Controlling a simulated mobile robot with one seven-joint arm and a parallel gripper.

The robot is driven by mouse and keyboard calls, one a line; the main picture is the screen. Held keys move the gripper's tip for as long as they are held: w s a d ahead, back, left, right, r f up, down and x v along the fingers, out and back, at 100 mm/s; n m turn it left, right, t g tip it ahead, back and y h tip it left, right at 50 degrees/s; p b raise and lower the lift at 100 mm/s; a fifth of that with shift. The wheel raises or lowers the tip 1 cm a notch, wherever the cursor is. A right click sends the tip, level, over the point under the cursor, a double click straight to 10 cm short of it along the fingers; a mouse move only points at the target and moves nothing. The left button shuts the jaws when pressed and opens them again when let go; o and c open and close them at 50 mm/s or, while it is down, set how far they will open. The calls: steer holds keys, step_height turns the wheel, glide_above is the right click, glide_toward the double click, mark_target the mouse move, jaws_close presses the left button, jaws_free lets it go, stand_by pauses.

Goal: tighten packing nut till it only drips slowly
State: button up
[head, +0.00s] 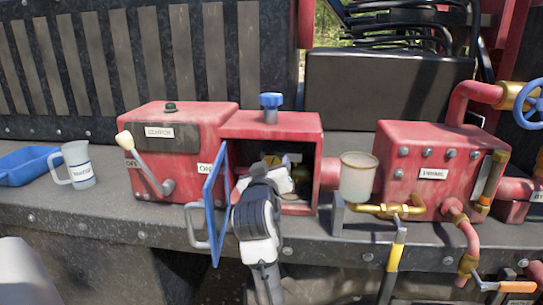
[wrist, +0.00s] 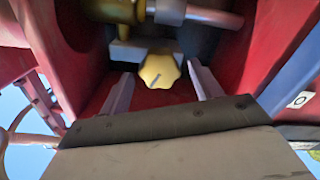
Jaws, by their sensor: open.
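The packing nut appears to be the yellow lobed knob (wrist: 159,70) with a dark mark on its face, inside the red box (head: 315,143). In the wrist view my gripper (wrist: 160,76) is open, one finger on each side of the knob. Gaps show between knob and fingers, and nothing is held. In the head view my gripper (head: 274,172) reaches into the box opening and hides most of the inside. A pale shaft (wrist: 170,12) and a brass fitting (wrist: 115,9) show above the knob. I cannot make out any drip.
A blue door (head: 216,205) stands open just left of my arm. A white lever (head: 135,150) is on the left red housing. A cup (head: 358,177) stands right of the box. A mug (head: 77,165) and blue tray (head: 28,165) are at far left.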

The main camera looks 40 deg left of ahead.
steer(key=shift+p+x, duration=0.35)
steer(key=shift+x, duration=1.05)
steer(key=shift+c, duration=0.4)
steer(key=c, duration=0.9)
steer(key=m+b, duration=0.1)
steer(key=m, duration=0.2)
steer(key=shift+f+m+b, duration=0.1)
steer(key=shift+m+b, duration=0.9)
steer(key=shift+m, duration=1.2)
